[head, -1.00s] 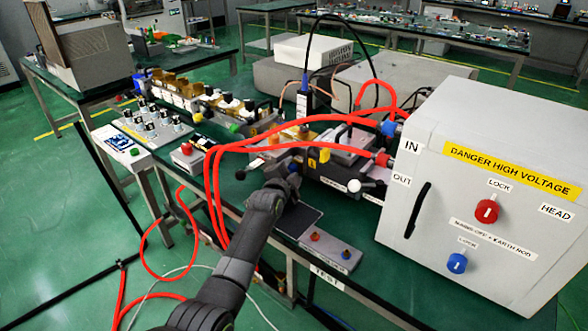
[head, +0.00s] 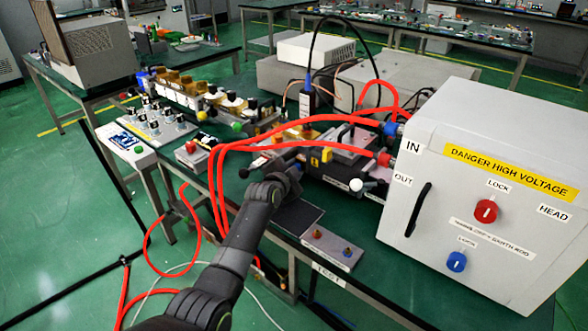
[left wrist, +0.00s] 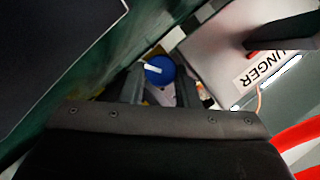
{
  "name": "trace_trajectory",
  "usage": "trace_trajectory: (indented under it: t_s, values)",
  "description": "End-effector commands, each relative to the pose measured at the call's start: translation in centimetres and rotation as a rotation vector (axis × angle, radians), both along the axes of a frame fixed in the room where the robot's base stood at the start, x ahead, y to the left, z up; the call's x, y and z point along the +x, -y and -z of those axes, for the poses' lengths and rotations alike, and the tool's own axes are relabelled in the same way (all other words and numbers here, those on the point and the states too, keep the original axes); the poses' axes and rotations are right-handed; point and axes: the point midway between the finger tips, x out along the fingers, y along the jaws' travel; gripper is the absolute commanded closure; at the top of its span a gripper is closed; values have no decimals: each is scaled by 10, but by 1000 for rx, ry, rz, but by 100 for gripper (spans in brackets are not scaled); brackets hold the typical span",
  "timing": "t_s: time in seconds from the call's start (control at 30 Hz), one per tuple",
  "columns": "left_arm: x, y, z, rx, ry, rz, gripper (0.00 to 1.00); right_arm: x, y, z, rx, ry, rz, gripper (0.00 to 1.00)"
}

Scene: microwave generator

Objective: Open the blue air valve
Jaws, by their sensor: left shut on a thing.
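The blue air valve (left wrist: 158,70) is a round blue knob with a white pointer mark, seen in the left wrist view between my fingertips. My left gripper (left wrist: 158,88) is shut on it, with one dark finger at each side. In the head view my left gripper (head: 294,174) reaches in from below at the front of the bench equipment. There the valve is mostly hidden by the gripper and wrist. The pointer's exact angle is hard to judge. My right gripper is in neither view.
A white high-voltage cabinet (head: 490,150) stands at right, with a red knob (head: 485,211) and another blue knob (head: 456,262). Red hoses (head: 216,190) loop close left of my arm. A small grey control box (head: 332,248) sits at the bench's front edge.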

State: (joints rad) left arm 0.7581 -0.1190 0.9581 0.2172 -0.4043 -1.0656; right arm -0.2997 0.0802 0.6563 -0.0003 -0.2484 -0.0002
Motion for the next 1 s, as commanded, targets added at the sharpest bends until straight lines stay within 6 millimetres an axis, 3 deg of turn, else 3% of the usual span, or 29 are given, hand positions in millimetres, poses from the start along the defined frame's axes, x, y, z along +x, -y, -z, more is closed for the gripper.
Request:
trace_trajectory:
  t_s: [0.27, 0.3, 0.43, 0.77, 1.0]
  values:
    - [0, 0, 0, -5, -5, 0, 95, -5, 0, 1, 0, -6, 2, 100]
    - [0, 0, 0, -5, -5, 0, 68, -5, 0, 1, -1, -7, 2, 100]
    - [0, 0, 0, -4, -4, 0, 51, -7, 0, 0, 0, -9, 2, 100]
    - [1, -1, -1, 8, 9, -1, 50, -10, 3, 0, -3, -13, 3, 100]
    - [0, 1, 1, 125, 98, -1, 50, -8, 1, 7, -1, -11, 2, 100]
